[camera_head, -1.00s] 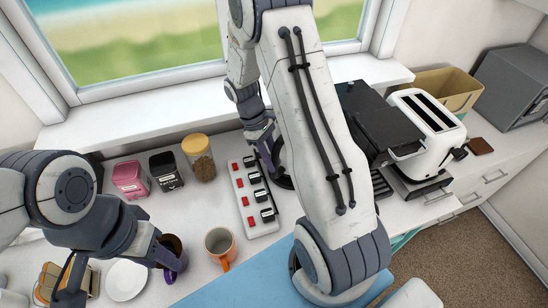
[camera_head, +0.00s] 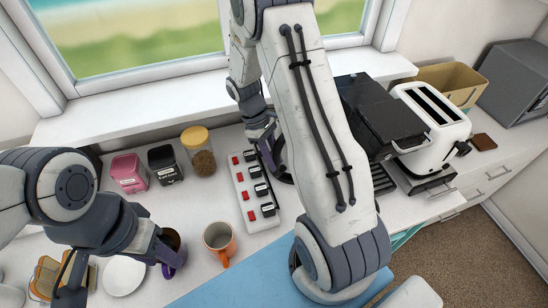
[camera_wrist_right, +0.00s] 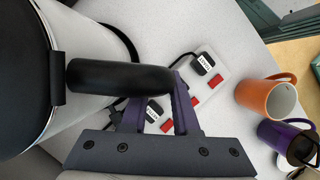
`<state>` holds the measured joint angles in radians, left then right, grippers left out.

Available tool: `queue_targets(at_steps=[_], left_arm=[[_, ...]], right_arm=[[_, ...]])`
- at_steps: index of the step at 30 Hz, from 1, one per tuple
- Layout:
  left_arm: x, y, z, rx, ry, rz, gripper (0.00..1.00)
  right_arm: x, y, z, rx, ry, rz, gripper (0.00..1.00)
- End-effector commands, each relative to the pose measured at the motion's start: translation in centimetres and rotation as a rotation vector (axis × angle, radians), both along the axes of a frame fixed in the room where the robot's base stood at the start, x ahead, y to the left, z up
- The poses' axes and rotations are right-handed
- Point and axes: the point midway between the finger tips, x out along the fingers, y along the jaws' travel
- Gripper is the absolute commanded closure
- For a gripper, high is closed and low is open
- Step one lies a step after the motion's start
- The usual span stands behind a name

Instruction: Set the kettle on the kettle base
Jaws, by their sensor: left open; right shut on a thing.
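The kettle (camera_wrist_right: 25,95) has a pale body, a black lid and a black handle (camera_wrist_right: 120,78), seen from above in the right wrist view. My right gripper (camera_wrist_right: 155,108) is shut on the handle; in the head view the gripper (camera_head: 264,145) is at the back of the counter, partly behind my arm. A black curved edge (camera_wrist_right: 126,42) shows beside the kettle, probably the kettle base. A dark round part (camera_head: 285,178) shows there in the head view, mostly hidden. I cannot tell whether the kettle touches the base. My left gripper (camera_head: 118,262) is open at lower left.
A power strip (camera_head: 243,208) with several plugs lies left of the kettle. An orange mug (camera_head: 219,241), a purple mug (camera_head: 172,262), a white plate (camera_head: 124,276), canisters and a jar (camera_head: 199,153) stand further left. A white toaster (camera_head: 435,125) is to the right.

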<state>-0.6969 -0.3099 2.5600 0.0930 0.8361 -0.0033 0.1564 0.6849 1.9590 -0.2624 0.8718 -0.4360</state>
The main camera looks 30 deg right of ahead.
Motion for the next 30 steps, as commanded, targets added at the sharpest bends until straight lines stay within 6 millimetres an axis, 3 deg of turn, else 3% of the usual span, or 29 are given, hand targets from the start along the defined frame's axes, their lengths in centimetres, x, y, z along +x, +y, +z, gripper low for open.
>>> queue_targets(at_steps=[30], left_arm=[[0.0, 0.0, 0.69, 0.0, 0.0, 0.0, 0.59]], right_arm=[[0.01, 0.0, 0.14, -0.002, -0.002, 0.0, 1.0]])
